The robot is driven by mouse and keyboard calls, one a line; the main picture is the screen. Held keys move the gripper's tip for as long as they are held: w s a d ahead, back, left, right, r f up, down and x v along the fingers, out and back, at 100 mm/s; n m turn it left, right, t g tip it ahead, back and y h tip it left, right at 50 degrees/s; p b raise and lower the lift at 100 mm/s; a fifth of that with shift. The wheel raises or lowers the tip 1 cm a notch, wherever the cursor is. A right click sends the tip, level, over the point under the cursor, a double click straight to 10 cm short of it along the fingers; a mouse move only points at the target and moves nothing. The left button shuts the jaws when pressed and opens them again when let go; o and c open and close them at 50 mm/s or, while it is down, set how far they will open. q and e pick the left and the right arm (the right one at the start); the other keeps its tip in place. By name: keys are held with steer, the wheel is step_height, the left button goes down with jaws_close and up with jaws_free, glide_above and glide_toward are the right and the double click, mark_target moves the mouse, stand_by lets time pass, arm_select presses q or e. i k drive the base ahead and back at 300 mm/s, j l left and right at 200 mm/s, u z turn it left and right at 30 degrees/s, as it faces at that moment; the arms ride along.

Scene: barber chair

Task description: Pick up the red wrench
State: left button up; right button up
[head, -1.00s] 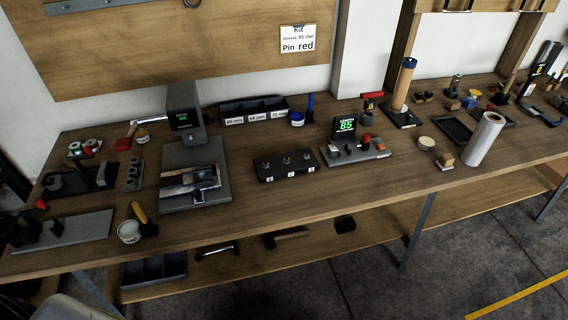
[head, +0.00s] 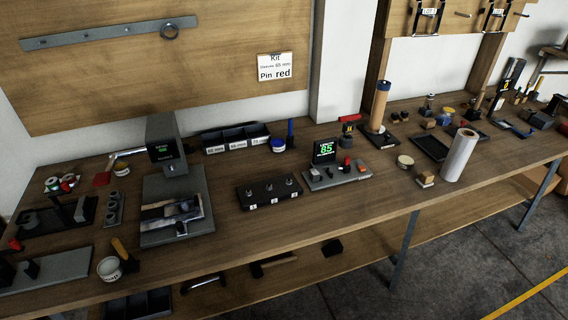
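No thing in the head view is clearly recognisable as a red wrench. A red-handled tool (head: 350,118) stands upright at the back of the bench, just behind the device with the green 85 display (head: 325,150). Its red part lies crosswise on top of a dark body with a small yellow label. At the left, a small red piece (head: 102,179) lies near a bright metal bar (head: 128,152) beside the grey press. Whether these two are joined, I cannot tell. Neither of my grippers is in view.
The wooden bench (head: 290,222) is crowded: a grey press (head: 165,145), a black block with several knobs (head: 270,193), labelled bins (head: 236,140), a white roll (head: 459,155). The front strip is mostly clear. A shelf with tools is below. A card (head: 275,68) reads "Pin red".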

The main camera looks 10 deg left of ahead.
mark_target(348, 127)
steer(key=i+l, duration=0.15)
steer(key=l, duration=0.25)
steer(key=i+l, duration=0.1)
steer(key=l, duration=0.3)
steer(key=i+l, duration=0.15)
steer(key=l, duration=0.3)
steer(key=i+l, duration=0.15)
steer(key=l, duration=0.25)
